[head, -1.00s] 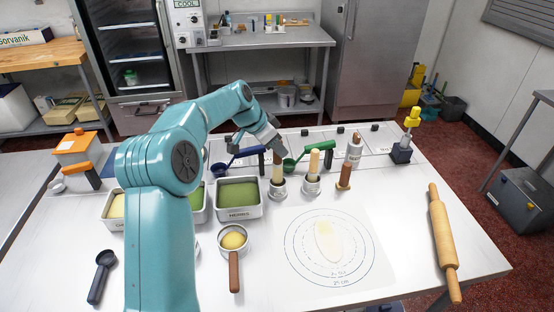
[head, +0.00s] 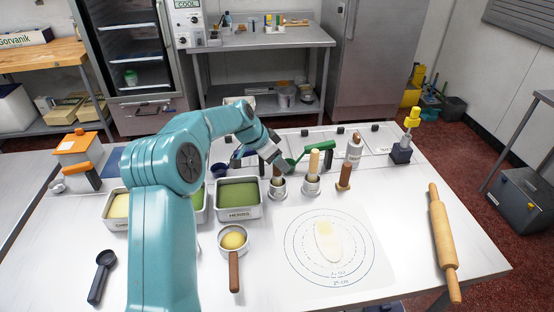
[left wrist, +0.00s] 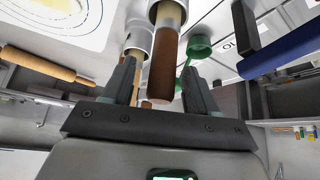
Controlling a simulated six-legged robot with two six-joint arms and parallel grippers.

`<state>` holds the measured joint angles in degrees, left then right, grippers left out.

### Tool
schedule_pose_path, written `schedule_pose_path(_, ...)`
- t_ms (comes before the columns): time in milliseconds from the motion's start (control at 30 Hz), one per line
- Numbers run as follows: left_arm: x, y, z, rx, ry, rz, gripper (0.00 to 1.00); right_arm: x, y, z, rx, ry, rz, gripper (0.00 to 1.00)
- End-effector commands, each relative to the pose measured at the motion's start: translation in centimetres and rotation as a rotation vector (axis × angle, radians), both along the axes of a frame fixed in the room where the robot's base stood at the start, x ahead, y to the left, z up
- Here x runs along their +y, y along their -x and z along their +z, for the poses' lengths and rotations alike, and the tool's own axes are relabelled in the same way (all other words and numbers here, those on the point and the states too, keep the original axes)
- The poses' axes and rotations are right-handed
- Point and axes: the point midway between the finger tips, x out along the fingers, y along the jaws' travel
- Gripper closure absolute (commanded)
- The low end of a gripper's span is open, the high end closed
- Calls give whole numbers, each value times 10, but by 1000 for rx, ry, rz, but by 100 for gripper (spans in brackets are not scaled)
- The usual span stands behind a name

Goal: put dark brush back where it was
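A brush with a dark brown handle end and a paler part below it (left wrist: 161,72) stands handle-up in a metal cup (head: 277,190). My left gripper (head: 274,160) is at the handle, mostly covering it in the head view. In the left wrist view the two fingers (left wrist: 160,88) are apart, one on each side of the brown handle, with gaps visible. A pale-handled brush (head: 313,162) stands in a second metal cup (head: 312,186) just to the right; it also shows in the left wrist view (left wrist: 140,42). My right gripper is out of view.
A green scoop (head: 318,147) lies behind the cups. A brown upright piece (head: 345,176) and a metal bottle (head: 354,150) stand to the right. A herb tin (head: 239,212) sits to the left. The marked mat (head: 380,270) lies in front; a rolling pin (head: 442,240) lies at right.

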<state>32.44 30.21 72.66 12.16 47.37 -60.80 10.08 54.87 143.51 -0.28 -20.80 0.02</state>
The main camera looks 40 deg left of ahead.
Motion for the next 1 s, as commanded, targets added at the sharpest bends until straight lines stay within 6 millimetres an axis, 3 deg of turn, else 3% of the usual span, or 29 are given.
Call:
schedule_pose_path(267,3,5,12,-3,-3,2,42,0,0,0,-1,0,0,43)
schedule_pose_path(700,18,53,92,-2,-2,2,42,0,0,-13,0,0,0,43)
schedule_pose_path(1000,20,61,105,1,0,1,42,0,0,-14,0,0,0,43)
